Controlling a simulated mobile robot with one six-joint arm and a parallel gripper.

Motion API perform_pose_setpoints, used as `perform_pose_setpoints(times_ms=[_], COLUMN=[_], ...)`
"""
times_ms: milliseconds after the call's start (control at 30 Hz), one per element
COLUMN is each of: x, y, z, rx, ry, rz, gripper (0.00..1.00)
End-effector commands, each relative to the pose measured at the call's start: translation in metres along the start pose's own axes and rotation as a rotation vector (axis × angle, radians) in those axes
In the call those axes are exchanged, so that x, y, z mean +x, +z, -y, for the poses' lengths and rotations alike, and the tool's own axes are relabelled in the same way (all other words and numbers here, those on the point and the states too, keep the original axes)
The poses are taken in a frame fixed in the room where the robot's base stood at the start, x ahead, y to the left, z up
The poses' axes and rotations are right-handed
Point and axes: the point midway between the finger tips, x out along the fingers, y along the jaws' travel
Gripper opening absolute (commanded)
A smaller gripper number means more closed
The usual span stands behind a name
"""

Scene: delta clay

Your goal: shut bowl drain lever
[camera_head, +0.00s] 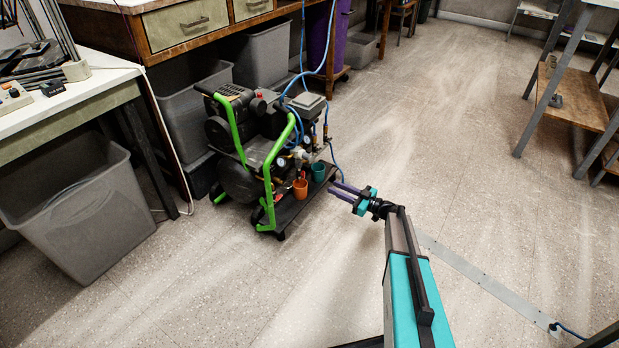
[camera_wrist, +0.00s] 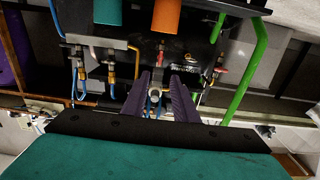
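A compressor with a green tube frame (camera_head: 268,180) stands on the floor left of my gripper. Its gauges, fittings and small valves face my gripper; in the wrist view there is a fitting with a red part (camera_wrist: 220,70) right of my fingers, and a brass-and-blue fitting (camera_wrist: 80,70) left of them. I cannot tell which one is the bowl drain lever, or how it is set. My gripper (camera_head: 332,187) is open, its two purple fingers apart and pointing at the compressor. In the wrist view my gripper (camera_wrist: 161,76) shows a small round pale fitting (camera_wrist: 155,96) between its fingers, apparently beyond them.
Grey bins (camera_head: 85,215) and a workbench (camera_head: 150,25) are behind and left. The floor to the right is open, with a metal strip (camera_head: 490,285).

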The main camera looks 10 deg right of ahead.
Motion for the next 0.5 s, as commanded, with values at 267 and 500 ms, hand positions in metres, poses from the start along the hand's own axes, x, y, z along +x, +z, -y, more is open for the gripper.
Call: perform_pose_setpoints(times_ms=[267,500], x=[0.022,0.054], y=[0.001,0.003], z=[0.0,0.001], rx=[0.0,0.001], ry=[-0.003,-0.002], rz=[0.0,0.0], gripper=[0.26,0.26])
